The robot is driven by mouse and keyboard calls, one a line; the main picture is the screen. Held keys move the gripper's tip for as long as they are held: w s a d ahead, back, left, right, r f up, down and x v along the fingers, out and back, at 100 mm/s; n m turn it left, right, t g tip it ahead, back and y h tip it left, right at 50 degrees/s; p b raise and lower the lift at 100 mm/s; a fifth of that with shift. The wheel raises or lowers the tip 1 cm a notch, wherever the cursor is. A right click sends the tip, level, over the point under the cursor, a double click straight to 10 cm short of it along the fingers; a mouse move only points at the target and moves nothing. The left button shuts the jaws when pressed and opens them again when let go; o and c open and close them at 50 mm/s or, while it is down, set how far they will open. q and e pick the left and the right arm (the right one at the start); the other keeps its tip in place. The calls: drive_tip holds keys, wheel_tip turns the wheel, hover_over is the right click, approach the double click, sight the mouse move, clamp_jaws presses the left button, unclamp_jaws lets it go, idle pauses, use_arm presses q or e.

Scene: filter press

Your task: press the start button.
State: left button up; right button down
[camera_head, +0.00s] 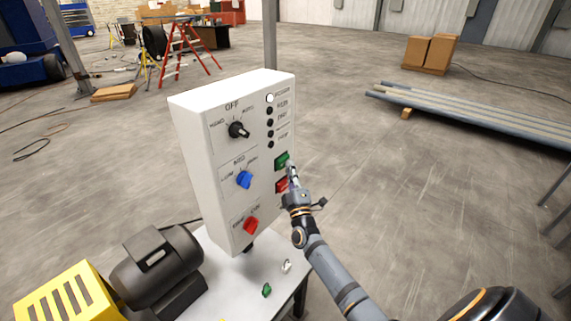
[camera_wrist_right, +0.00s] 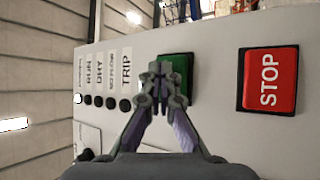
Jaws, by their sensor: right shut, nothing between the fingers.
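A white control box (camera_head: 235,195) stands upright on a small table. On its right part are a green button (camera_head: 282,160) and, just below it, a red button (camera_head: 281,185). My right gripper (camera_head: 291,170) is shut and empty, its tips at the green button. In the right wrist view the closed fingertips (camera_wrist_right: 164,88) lie over the green button (camera_wrist_right: 178,72) and hide part of it and any label there. I cannot tell whether they touch it. The red button (camera_wrist_right: 268,80) reads STOP and is clear of the fingers. My left gripper is not in view.
The box also bears a black knob (camera_head: 239,130), a blue knob (camera_head: 244,180) and a red knob (camera_head: 251,225). A white lamp (camera_head: 270,98) tops a column of dark ones. A dark motor (camera_head: 155,265) stands at left.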

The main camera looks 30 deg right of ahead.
drive_tip(key=shift+w+a, duration=0.1)
drive_tip(key=shift+w, duration=0.2)
idle(0.4)
drive_tip(key=shift+s+r, duration=0.1)
drive_tip(key=shift+s+p, duration=0.4)
drive_tip(key=shift+p, duration=0.2)
drive_tip(key=shift+s+d, duration=0.35)
drive_tip(key=shift+s, duration=0.15)
drive_tip(key=shift+p, duration=0.4)
